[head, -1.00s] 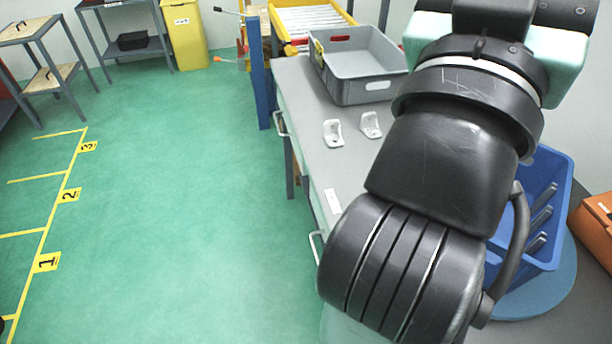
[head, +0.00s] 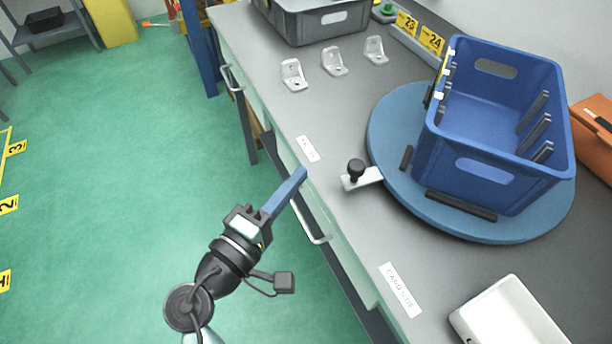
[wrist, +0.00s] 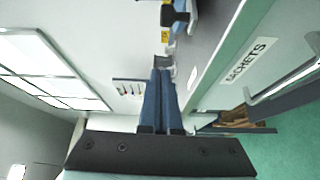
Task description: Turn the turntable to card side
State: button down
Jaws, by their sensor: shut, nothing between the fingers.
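The turntable (head: 391,120) is a round blue disc on the right of the grey bench in the head view. A blue crate (head: 487,172) stands on it between dark stops. A black knob (head: 356,169) on a pale plate sits at the disc's left edge. A "CARD SIDE" label (head: 400,290) lies on the bench nearer me; another small label (head: 308,149), unreadable here, lies left of the disc. My gripper (head: 301,174) is shut and empty by the bench's front edge, left of the knob and apart from it. Its blue fingers (wrist: 160,85) are together in the wrist view.
Several white brackets (head: 334,62) and a grey bin (head: 310,28) are at the bench's far end. A white tray (head: 510,315) is at the near right, an orange case (head: 594,135) at the right edge. Drawer handles (head: 310,222) jut from the bench front. Green floor lies open left.

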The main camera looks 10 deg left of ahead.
jog(key=x, duration=0.8)
jog(key=shift+w+d+r+p, duration=0.1)
jog(key=shift+w+d+p, duration=0.05)
jog(key=shift+w+p, duration=0.15)
jog(key=shift+s+d+p, duration=0.3)
jog(key=shift+s+d, duration=0.5)
jog(key=shift+s, duration=0.15)
jog(key=shift+s+d+f, duration=0.2)
jog(key=shift+s+d, duration=0.35)
jog(key=shift+s, duration=0.1)
